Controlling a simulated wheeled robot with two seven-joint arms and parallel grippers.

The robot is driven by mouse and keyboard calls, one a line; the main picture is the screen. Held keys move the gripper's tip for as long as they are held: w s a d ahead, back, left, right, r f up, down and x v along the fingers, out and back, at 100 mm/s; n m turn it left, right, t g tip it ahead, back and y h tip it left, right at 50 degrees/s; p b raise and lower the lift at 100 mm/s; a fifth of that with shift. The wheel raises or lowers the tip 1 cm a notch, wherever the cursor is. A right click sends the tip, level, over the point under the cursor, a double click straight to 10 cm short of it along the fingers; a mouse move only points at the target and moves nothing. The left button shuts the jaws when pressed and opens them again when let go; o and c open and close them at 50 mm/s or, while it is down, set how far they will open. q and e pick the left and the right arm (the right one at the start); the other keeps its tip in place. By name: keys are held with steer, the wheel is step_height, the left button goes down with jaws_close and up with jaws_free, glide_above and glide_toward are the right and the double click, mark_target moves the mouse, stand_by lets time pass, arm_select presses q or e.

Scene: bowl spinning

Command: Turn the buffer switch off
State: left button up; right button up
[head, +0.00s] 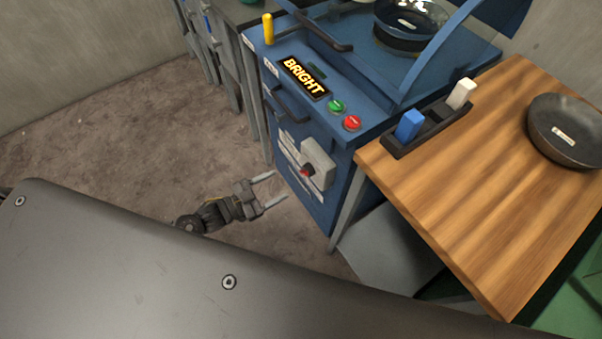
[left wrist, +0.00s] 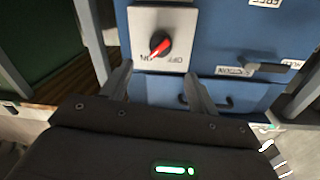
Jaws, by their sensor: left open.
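The switch is a pale grey box on the blue machine's front panel, seen in the head view (head: 318,163) with a red-tipped knob. In the left wrist view the switch (left wrist: 160,45) shows a round black knob with a red pointer angled to the picture's lower left, toward a label that looks like upside-down ON. An OFF-like label is at the lower right. My left gripper (head: 280,186) is open and empty, in front of the panel and left of the switch. In the left wrist view its fingertips (left wrist: 159,72) are spread below the knob, apart from it. My right gripper is not in view.
The blue machine (head: 375,95) carries a BRIGHT display (head: 304,77), a green button (head: 336,106) and a red button (head: 352,123). A drawer-style handle (head: 287,103) sticks out above the switch. A wooden table (head: 480,190) with a dark bowl (head: 570,130) stands at right.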

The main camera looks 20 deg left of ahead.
mark_target(302, 173)
arm_select(q)
steer(key=x, duration=0.9)
steer(key=shift+w+d+f, duration=0.1)
steer(key=shift+w, duration=0.05)
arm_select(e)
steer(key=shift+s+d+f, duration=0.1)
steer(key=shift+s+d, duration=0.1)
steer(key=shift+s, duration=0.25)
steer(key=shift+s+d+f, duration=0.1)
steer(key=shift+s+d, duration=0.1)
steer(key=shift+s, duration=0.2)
arm_select(q)
steer(key=c, duration=1)
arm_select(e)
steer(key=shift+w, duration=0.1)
